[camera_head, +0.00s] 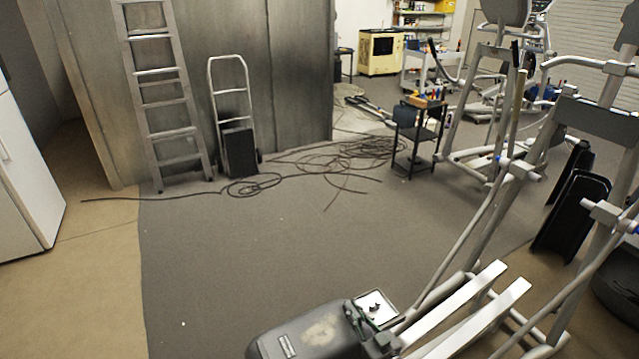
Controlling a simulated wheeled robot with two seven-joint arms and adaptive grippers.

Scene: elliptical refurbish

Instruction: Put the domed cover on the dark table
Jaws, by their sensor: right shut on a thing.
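The domed cover (300,338) is a dark grey rounded shell with a worn pale patch and a small label, low in the head view and cut off by the bottom edge. My right gripper (366,332) is a dark shape at the cover's right edge, shut on it; its fingertips are hard to make out. The dark table (416,136) is a small black stand with shelves, farther back right of the middle. Small items and a box sit on its top. My left gripper is not in view.
An elliptical trainer (468,322) fills the right, with long bars and pale beams. Loose cables (330,160) lie on the floor left of the table. A ladder (163,95) and hand truck (236,120) lean at the back left. The middle grey floor (250,240) is clear.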

